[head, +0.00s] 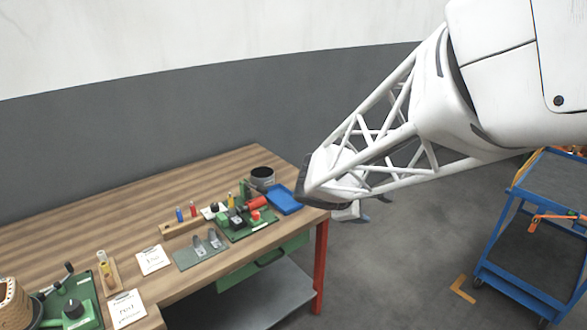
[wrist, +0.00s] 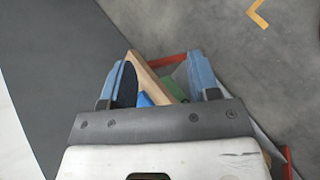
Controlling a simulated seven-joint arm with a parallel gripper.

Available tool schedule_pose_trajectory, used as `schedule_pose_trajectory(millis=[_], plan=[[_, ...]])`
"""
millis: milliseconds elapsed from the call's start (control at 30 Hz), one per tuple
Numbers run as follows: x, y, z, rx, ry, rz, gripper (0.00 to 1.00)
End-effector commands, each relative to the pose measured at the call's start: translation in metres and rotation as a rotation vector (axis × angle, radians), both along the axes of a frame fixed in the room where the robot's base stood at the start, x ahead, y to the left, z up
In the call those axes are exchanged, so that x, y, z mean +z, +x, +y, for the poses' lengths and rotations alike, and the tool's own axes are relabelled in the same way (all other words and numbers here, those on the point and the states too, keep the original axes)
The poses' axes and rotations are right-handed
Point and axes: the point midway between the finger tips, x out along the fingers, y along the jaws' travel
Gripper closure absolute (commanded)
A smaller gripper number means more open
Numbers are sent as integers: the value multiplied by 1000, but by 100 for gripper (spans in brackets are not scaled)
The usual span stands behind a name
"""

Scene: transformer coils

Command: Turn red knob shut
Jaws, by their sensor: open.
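A green board (head: 262,227) near the right end of the wooden bench carries a small red part (head: 257,202), which looks like the red knob. It is too small to tell its turn position. My gripper (head: 354,212) hangs past the bench's right end, to the right of the board and apart from it. In the wrist view my gripper (wrist: 158,72) shows two blue fingers spread apart with nothing held. The red part cannot be made out in the wrist view.
A blue tray (head: 284,200) and a dark can (head: 262,176) stand near the bench's right end. Small pegs, metal pieces and white cards lie along the wooden bench (head: 110,210). A blue cart (head: 510,231) stands at right.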

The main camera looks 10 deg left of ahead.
Motion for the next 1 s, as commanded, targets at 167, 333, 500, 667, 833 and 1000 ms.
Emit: schedule_pose_trajectory(millis=[167,333,500,667,833,1000], plan=[[-27,45,56,242,-174,29,44],[-56,80,116,471,-341,47,44],[-91,104,183,705,-507,58,44],[-127,117,248,912,-655,59,44],[-158,120,297,1070,-771,55,44],[-172,119,320,1141,-824,49,44]])
